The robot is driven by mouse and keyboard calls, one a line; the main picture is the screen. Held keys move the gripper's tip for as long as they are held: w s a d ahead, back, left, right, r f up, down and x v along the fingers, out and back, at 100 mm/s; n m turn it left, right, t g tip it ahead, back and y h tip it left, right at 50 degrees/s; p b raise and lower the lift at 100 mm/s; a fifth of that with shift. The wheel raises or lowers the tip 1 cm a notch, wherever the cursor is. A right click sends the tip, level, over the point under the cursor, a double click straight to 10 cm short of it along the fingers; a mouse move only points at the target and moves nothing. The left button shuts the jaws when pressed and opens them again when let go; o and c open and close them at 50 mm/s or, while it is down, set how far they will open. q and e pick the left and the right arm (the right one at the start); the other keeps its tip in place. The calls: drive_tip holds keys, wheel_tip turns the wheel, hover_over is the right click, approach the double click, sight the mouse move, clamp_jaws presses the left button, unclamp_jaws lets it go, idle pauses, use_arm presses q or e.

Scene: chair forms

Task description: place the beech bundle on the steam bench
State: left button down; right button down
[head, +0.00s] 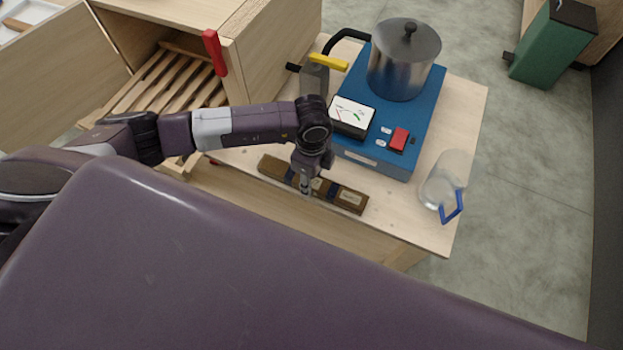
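A long brown bundle of wood strips (345,199) with dark bands and small pale labels lies along the near edge of the steam bench (408,220), over its light wooden top. I cannot tell whether it rests on the top or is slightly above it. The label text is too small to read. My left gripper (306,190) points down at the middle of the bundle, with a fingertip overlapping its near side. Its fingers are too small and hidden to show whether they are closed on it. My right gripper is not in view.
A blue heater unit (414,135) with a gauge (353,115) and red switch carries a steel pot (403,75). A clear jug (443,182) with a blue handle stands at the bench's right. An open wooden box (268,55) with a slatted rack (165,85) is at left.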

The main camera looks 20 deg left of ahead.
use_arm(q)
drive_tip(key=c, duration=1.4)
unclamp_jaws()
drive_tip(key=shift+f, duration=0.1)
drive_tip(key=shift+r, duration=0.35)
wheel_tip(320, 180, up, 12)
drive_tip(key=shift+f+b, duration=0.15)
drive_tip(key=shift+b, duration=0.85)
